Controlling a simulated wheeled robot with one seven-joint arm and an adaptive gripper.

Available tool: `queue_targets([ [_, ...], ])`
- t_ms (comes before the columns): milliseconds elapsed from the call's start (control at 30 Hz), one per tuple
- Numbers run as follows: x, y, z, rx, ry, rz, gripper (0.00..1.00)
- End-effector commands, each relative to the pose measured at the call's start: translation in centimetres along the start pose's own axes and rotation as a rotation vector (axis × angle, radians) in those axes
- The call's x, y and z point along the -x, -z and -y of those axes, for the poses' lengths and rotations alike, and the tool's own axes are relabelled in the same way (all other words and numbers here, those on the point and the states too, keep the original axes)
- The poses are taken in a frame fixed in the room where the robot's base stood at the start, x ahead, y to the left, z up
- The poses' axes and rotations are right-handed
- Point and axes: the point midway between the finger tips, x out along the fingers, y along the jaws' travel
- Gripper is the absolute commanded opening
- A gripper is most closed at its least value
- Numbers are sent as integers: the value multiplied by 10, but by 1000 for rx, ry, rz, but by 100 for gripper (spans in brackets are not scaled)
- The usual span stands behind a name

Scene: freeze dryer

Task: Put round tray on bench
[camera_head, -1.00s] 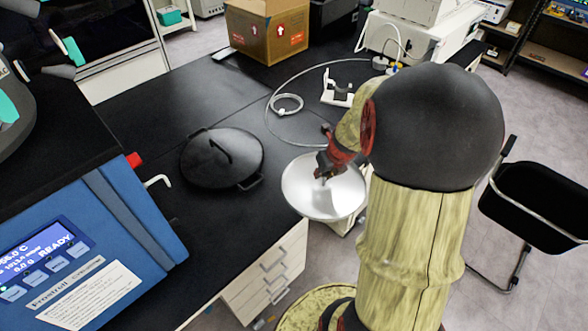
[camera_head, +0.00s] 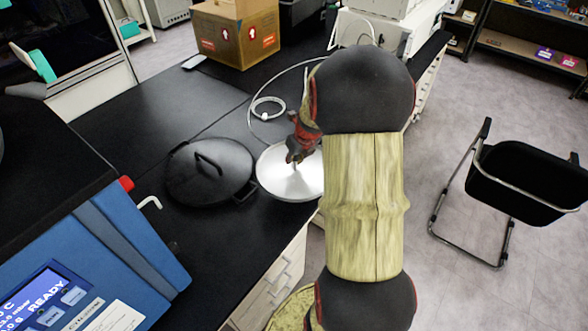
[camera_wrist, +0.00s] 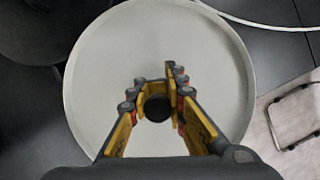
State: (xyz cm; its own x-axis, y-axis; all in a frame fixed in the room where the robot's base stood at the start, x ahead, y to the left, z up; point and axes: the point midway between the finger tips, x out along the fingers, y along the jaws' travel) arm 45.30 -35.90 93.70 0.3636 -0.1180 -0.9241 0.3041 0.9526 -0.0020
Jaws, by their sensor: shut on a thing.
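The white round tray (camera_head: 283,180) is over the right front part of the black bench (camera_head: 205,240), just right of the black lid. My gripper (camera_head: 296,152) is above the tray's middle. In the wrist view my gripper (camera_wrist: 154,100) is shut on the tray's dark central knob, with the pale tray (camera_wrist: 110,50) spread below the fingers. I cannot tell whether the tray touches the bench. My arm hides the tray's right edge.
A round black lid (camera_head: 209,168) with handles lies close to the tray's left edge. A white cable (camera_head: 265,106) is coiled behind it. A blue freeze dryer (camera_head: 100,255) stands at front left. A cardboard box (camera_head: 236,35) is at the back. A black chair (camera_head: 525,180) stands at right.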

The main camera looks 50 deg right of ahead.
Motion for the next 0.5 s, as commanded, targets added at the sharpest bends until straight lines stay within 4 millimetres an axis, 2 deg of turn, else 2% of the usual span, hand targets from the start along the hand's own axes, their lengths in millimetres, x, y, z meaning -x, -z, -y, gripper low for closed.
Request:
queue_targets([
  [33, -12, -7, 7, 0, 1, 2, 0],
  [200, -46, -13, 20, 1, 0, 0, 0],
  [300, -58, -17, 26, 1, 1, 1, 0],
  [500, -68, -20, 30, 1, 1, 1, 0],
])
